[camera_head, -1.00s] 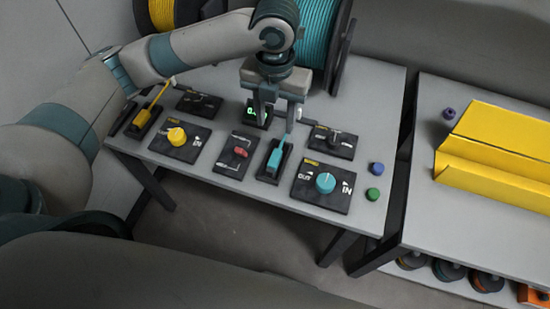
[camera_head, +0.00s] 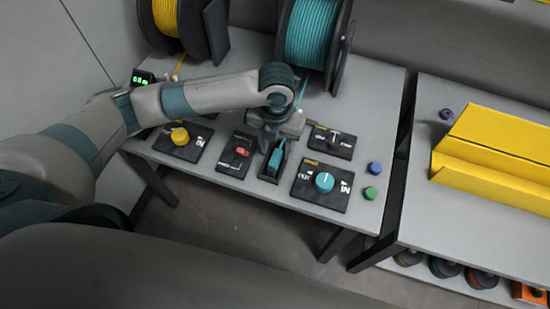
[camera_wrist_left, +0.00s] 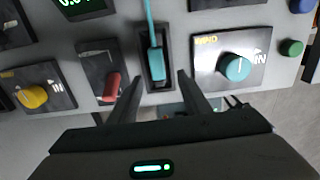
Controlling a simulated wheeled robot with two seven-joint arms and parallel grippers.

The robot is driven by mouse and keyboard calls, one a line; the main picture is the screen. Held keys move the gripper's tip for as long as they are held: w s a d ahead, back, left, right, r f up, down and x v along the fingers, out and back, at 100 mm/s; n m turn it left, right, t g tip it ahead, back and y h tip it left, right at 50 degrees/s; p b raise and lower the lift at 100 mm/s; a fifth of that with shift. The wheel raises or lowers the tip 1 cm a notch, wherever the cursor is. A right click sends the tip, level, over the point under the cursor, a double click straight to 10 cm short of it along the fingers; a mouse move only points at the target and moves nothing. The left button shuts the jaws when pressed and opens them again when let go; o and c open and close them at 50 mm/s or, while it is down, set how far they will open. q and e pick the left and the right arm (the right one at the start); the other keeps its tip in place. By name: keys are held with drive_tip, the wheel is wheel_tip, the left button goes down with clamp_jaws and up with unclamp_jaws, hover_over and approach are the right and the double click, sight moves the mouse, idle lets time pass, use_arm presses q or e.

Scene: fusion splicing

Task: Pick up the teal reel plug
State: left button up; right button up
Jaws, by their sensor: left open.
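The teal reel plug (camera_head: 276,158) sits in a narrow black holder (camera_head: 268,179) near the front of the grey table, with its teal cable running back from it. It also shows in the left wrist view (camera_wrist_left: 156,64), still in the holder. My left gripper (camera_wrist_left: 159,78) is open, one finger on each side of the plug, with a visible gap on both sides. In the head view my left gripper (camera_head: 273,143) is over the holder and its wrist hides part of the cable. My right gripper is not in view.
A panel with a teal knob (camera_head: 324,181) is right of the holder, and a panel with a red switch (camera_head: 242,152) is left. A yellow knob (camera_head: 180,136) stands farther left. Teal (camera_head: 314,35) and yellow (camera_head: 166,14) cable reels stand behind. Blue and green caps lie at the right edge.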

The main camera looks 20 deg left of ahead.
sight(274, 160)
use_arm(q)
drive_tip(key=shift+f, duration=0.1)
idle(0.3)
drive_tip(key=shift+a+f+p, duration=0.1)
drive_tip(key=shift+f+p, duration=0.4)
drive_tip(key=shift+f, duration=0.1)
wheel_tip(274, 160, down, 3)
drive_tip(key=shift+a+f+p, duration=0.1)
drive_tip(key=shift+a+p, duration=0.05)
drive_tip(key=shift+p, duration=0.5)
drive_tip(key=shift+f, duration=0.4)
clamp_jaws()
